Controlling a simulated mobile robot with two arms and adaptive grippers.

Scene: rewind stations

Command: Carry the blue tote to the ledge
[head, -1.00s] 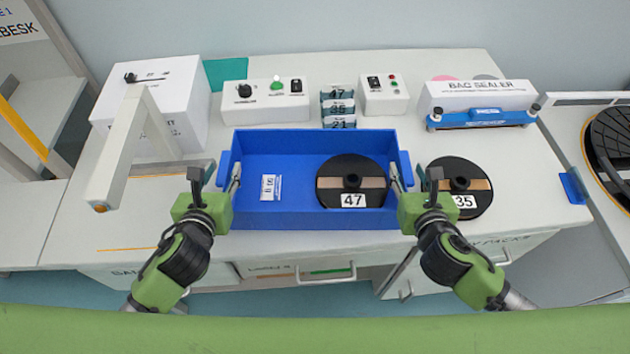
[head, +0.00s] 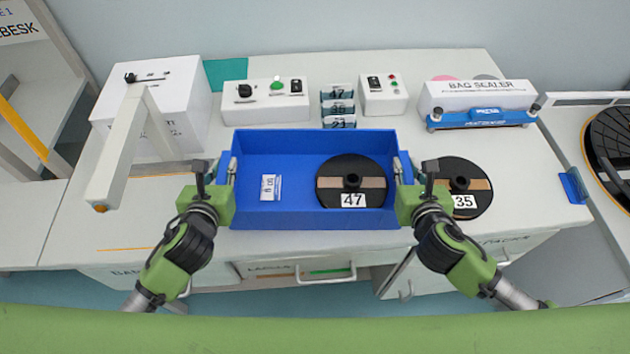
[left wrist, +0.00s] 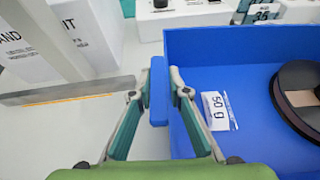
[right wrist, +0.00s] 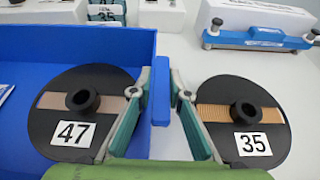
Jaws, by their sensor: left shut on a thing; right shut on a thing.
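The blue tote (head: 290,142) is on the white worktop in the middle of the head view. Inside it are a black reel marked 47 (head: 352,172) at the right and a small white packet (head: 270,187) at the left. My left gripper (head: 227,180) is shut on the tote's left handle tab, which shows in the left wrist view (left wrist: 158,90). My right gripper (head: 405,178) is shut on the right handle tab, seen in the right wrist view (right wrist: 160,90). I cannot make out the ledge for certain.
A black reel marked 35 (head: 465,175) lies just right of the tote. A bag sealer (head: 485,103), control boxes (head: 265,100) and numbered cards (head: 338,106) stand behind. A white box (head: 170,85) and a pale post arm (head: 118,150) stand at the left.

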